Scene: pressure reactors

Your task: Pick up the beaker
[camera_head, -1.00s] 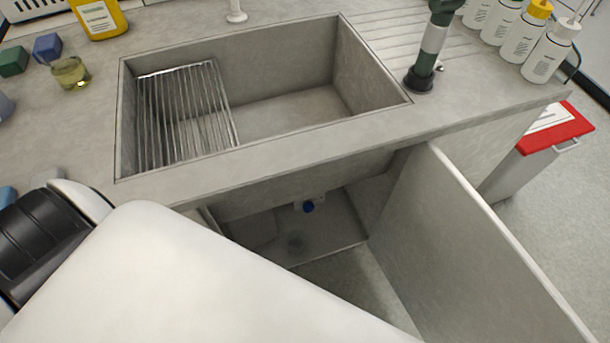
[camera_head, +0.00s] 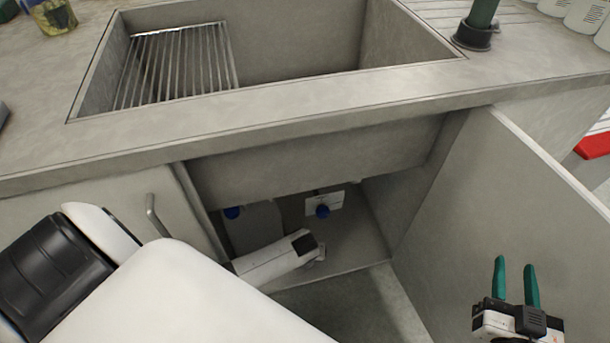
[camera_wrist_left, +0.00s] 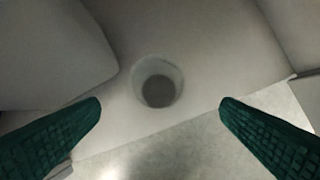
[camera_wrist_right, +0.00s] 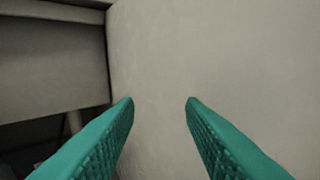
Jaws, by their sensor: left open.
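A clear, round glass beaker (camera_wrist_left: 158,82) stands on the pale cabinet floor under the sink, seen from above in the left wrist view. My left gripper (camera_wrist_left: 160,103) is open, with its dark green fingers wide apart. The beaker lies beyond the fingertips, between their lines and untouched. In the head view my left forearm reaches into the cabinet; its fingers and the beaker cannot be made out there. My right gripper (camera_head: 516,264) is open and empty before the cabinet door; its fingers also show in the right wrist view (camera_wrist_right: 160,100).
The open cabinet door (camera_head: 540,190) bounds the space on the right. The sink basin (camera_head: 310,157) hangs above the opening.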

